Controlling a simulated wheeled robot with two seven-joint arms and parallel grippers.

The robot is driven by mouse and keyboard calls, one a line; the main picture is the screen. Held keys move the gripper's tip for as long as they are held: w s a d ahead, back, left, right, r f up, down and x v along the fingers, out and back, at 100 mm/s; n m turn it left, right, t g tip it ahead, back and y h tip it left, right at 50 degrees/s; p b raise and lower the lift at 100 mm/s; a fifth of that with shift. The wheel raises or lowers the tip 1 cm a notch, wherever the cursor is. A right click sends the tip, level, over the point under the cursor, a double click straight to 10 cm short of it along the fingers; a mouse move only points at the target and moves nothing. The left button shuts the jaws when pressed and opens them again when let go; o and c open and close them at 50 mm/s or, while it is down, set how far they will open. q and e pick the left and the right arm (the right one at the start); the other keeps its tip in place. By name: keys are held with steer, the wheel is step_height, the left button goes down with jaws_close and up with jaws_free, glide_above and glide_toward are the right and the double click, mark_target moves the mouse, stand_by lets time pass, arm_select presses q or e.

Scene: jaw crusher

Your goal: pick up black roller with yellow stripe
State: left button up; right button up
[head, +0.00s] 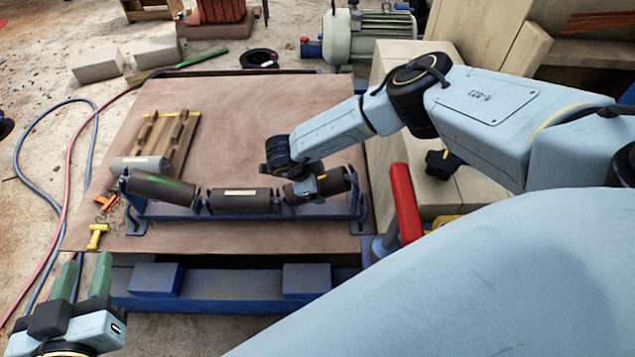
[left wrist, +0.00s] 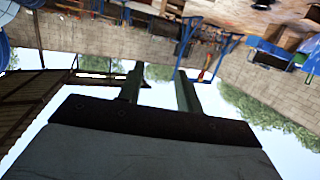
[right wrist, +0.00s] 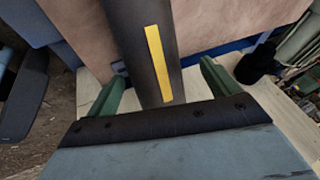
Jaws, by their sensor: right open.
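The black roller with a yellow stripe (right wrist: 130,30) passes between the two green fingers of my right gripper (right wrist: 162,70). The fingers stand apart on either side of it, with gaps beside the roller. In the head view the roller (head: 336,181) sits at the right end of a blue roller frame (head: 230,212), partly hidden by my right gripper (head: 308,186); its stripe is hidden there. My left gripper (head: 83,275) is open and empty at the lower left, fingers upward; its parted fingers (left wrist: 158,78) also show in the left wrist view.
A green-striped roller (head: 160,188) and a white-striped roller (head: 240,201) share the frame. A loose grey roller (head: 140,165) and a wooden rack (head: 175,135) lie behind. A red bar (head: 405,203) stands right of the frame. The table's back middle (head: 235,110) is bare.

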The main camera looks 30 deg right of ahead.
steer(key=shift+f, duration=0.2)
steer(key=b+x, duration=0.2)
steer(key=x, duration=0.1)
steer(key=b+x, duration=0.1)
steer(key=shift+s+a+f, duration=0.15)
steer(key=shift+s+f, duration=0.15)
steer(key=shift+w+d+f, duration=0.1)
steer(key=shift+d+f, duration=0.15)
steer(key=shift+f, duration=0.05)
arm_select(q)
step_height(320, 180, up, 11)
steer(key=s+d+t+h, duration=0.1)
steer(key=t+h, duration=0.2)
steer(key=t, duration=0.5)
steer(key=shift+s+d+r, duration=0.15)
steer(key=shift+s+d, duration=0.05)
steer(key=shift+s, duration=0.15)
arm_select(e)
steer(key=shift+c, duration=0.5)
steer(key=c, duration=1.4)
steer(key=shift+r, duration=0.1)
steer(key=shift+c, duration=1.1)
steer(key=shift+w, duration=0.1)
